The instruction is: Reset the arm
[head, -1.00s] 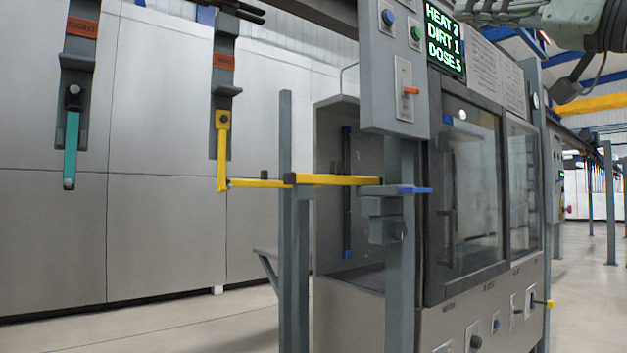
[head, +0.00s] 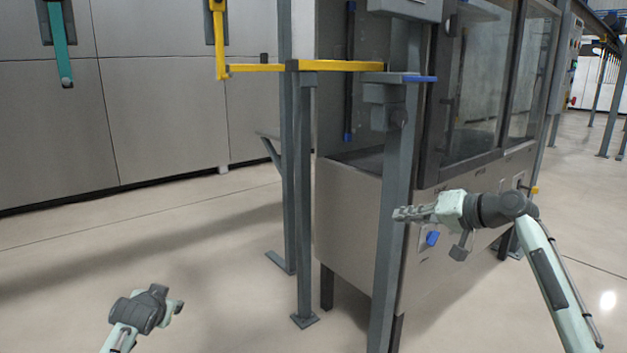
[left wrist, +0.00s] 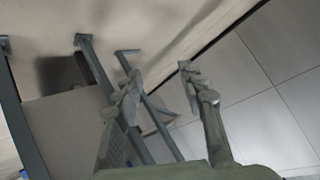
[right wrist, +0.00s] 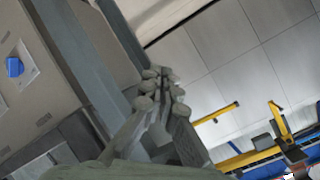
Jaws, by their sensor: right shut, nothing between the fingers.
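My right gripper (head: 404,214) is in front of the grey cabinet's lower panel in the head view and points left. Its fingers are together and empty, as the right wrist view (right wrist: 160,76) also shows. My left gripper (head: 172,305) is low at the left over the bare floor. In the left wrist view (left wrist: 158,76) its two fingers stand apart with nothing between them. Neither gripper appears to hold anything.
The grey cabinet (head: 350,215) with glass doors stands at centre right. A teal hanging piece (head: 60,45) is at upper left. The floor at left is clear.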

